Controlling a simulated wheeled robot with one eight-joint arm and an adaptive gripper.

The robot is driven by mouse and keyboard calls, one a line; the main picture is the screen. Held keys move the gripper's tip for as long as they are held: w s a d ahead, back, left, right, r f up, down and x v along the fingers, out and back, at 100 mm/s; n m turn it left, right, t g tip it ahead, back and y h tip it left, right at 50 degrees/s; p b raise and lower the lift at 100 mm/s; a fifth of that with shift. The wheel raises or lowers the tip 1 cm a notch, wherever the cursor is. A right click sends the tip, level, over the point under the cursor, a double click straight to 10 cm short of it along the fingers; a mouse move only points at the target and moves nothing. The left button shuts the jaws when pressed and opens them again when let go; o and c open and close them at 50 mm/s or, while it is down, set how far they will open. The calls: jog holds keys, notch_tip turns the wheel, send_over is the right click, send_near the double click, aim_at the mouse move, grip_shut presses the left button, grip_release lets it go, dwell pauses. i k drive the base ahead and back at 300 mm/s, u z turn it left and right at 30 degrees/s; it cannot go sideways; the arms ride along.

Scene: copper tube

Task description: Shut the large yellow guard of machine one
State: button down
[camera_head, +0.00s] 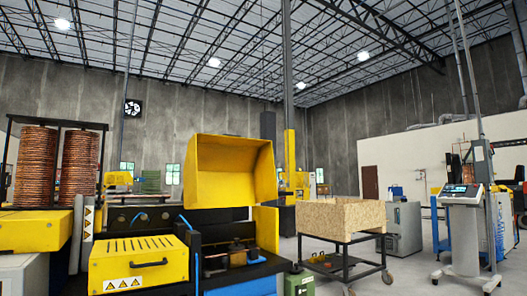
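The large yellow guard (228,172) of the machine stands raised and tilted open in the middle of the view. Its hollow side faces me and to the right. Below it the black machine bed (243,270) is exposed, with dark tooling and a small blue part on it. I cannot tell from a label whether this is machine one. A smaller yellow cover (138,264) with slots, a black handle and warning stickers sits at the lower left of the bed. My gripper is not in view.
Two copper coils (36,166) stand at the left. A wooden bin on a wheeled cart (341,217) stands right of the machine. A control console (462,195) on a pedestal is farther right.

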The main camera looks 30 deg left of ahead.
aim_at(225, 170)
jog(key=u, duration=0.05)
jog(key=i, duration=2.3)
jog(key=u, duration=1.05)
jog(key=i, duration=0.85)
jog(key=u, duration=0.95)
jog(key=i, duration=0.5)
jog(key=u, duration=0.3)
